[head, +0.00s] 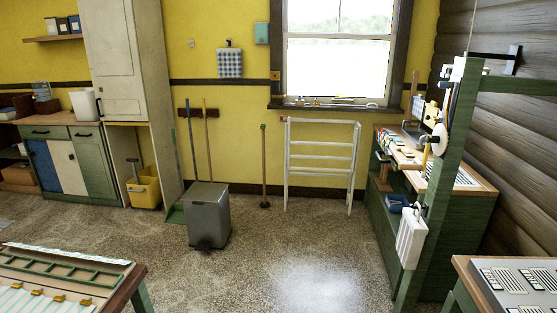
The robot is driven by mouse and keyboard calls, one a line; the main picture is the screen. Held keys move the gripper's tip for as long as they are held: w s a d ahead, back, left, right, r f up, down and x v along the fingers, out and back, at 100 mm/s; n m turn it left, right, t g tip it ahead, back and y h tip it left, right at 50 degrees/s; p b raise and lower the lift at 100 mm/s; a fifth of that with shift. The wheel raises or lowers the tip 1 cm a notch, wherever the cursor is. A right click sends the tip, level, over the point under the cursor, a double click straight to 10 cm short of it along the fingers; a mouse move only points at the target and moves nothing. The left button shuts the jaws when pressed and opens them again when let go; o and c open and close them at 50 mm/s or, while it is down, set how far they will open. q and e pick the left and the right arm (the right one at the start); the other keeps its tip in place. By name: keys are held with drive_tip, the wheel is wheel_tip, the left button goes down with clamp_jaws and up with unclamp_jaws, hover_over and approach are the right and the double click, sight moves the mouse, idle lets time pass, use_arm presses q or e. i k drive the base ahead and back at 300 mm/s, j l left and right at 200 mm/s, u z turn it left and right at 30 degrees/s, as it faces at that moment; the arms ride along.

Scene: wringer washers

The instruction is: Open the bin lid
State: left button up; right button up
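A grey box-shaped bin (208,222) stands upright on the speckled floor, a little left of the middle of the head view. Its flat grey lid (207,193) lies closed on top. A dark part, perhaps a pedal (206,245), shows at the bottom of its front. Neither of my grippers is in view, so nothing shows touching the bin.
A yellow mop bucket (143,190) stands behind the bin to the left. A white drying rack (321,165) and a plunger (264,170) stand by the wall. Tables cut into the front left and front right corners. The floor (290,245) around the bin's front is clear.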

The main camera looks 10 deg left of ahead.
sight(198, 193)
drive_tip(key=i+u, duration=0.1)
drive_tip(key=i, duration=0.6)
drive_tip(key=i+l+u, duration=0.15)
drive_tip(key=i, duration=0.5)
drive_tip(key=i+l+u, duration=0.1)
drive_tip(key=i, duration=0.6)
